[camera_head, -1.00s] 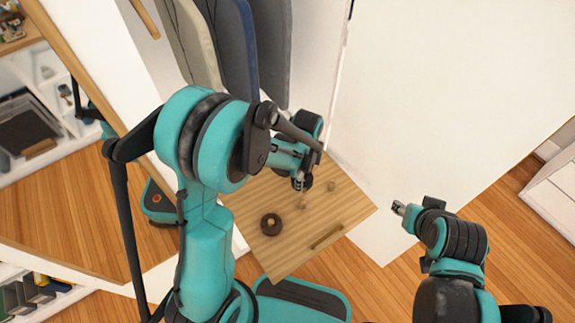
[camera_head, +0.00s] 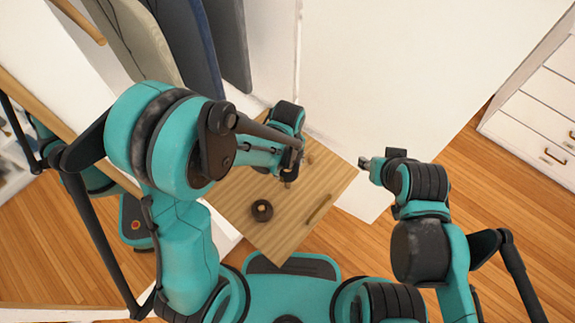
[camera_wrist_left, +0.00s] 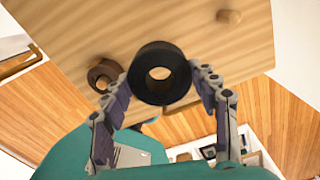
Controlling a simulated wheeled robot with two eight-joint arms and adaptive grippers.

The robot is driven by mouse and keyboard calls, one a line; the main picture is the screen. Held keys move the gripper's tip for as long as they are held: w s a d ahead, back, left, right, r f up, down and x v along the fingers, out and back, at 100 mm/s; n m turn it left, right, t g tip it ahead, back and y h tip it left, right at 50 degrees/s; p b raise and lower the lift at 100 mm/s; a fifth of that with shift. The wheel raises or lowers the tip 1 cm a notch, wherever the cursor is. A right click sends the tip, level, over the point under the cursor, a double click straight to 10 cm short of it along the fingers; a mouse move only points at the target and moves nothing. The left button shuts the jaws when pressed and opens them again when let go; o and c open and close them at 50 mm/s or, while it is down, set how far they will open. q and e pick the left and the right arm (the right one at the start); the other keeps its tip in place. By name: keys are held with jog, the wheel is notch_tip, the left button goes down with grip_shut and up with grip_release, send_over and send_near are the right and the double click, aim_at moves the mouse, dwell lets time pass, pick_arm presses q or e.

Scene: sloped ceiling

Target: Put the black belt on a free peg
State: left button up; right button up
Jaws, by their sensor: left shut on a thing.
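The black belt (camera_wrist_left: 160,97) is a rolled ring held between the two fingertips of my left gripper (camera_wrist_left: 163,82) in the left wrist view. Bare wood shows through its hole. In the head view my left gripper (camera_head: 289,180) is over the wooden board (camera_head: 285,228); the black belt cannot be made out there. A bare peg (camera_wrist_left: 230,17) stands at the upper right of the wrist view, apart from the belt. A brown belt roll (camera_wrist_left: 94,76) sits around another peg, left of the black belt; it also shows in the head view (camera_head: 262,211). My right gripper (camera_head: 368,163) is right of the board, its finger opening unclear.
A wooden handle bar (camera_head: 318,210) is on the board near its right edge. Dark and light garments (camera_head: 190,40) hang behind my left arm. A white panel (camera_head: 400,80) stands beyond the board, and white drawers (camera_head: 545,110) at the right. Open wooden floor lies between.

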pick_arm(q)
jog(key=shift+f+b, duration=4.7)
jog(key=shift+f, duration=0.55)
jog(key=o, duration=1.3)
jog(key=shift+o, duration=0.2)
jog(key=shift+r, duration=0.1)
notch_tip(320, 180, up, 12)
jog(key=s+a+r+n+t, duration=0.3)
jog(key=a+n, duration=0.4)
jog(key=n, duration=0.7)
jog(key=s+a+r+n+t, duration=0.3)
jog(key=a+n, duration=0.4)
jog(key=n, duration=0.7)
jog(key=shift+s+r+t, duration=0.4)
jog(key=shift+t, duration=0.2)
